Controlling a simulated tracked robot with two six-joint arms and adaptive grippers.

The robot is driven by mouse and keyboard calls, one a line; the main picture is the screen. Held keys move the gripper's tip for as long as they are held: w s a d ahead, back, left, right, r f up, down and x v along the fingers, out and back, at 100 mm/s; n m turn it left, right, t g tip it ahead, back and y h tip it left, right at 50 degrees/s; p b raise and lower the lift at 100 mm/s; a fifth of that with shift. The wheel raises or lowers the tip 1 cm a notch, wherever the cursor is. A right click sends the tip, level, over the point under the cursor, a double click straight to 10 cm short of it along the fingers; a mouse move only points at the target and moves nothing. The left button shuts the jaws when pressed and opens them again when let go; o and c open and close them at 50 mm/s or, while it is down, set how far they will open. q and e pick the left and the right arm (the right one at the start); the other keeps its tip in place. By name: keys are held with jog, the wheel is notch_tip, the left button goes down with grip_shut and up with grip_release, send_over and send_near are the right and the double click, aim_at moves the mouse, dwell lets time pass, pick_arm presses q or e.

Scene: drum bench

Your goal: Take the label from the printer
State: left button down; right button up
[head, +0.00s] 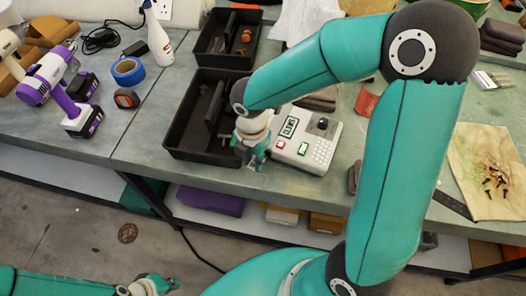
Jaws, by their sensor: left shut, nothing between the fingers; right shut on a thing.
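The label printer (310,140) is a pale grey box with a keypad, a small green-lit screen, a red button and a dark round knob. It stands on the bench right of the black tray. My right gripper (252,161) is at the printer's left front side, by the bench edge. It is shut on a small pale thing at its fingertips, which looks like the label; the fingers hide most of it. My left gripper (162,286) is shut and empty, low at the bottom of the view, over the floor and away from the bench.
A black divided tray (180,127) stands left of the printer, with another behind it. A purple drill (48,75), blue tape (128,70) and a tape measure (126,98) lie at left.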

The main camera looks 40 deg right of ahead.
jog(key=shift+r, duration=0.35)
jog(key=shift+r+p, duration=2.35)
jog(key=shift+r, duration=0.05)
jog(key=shift+f, duration=0.1)
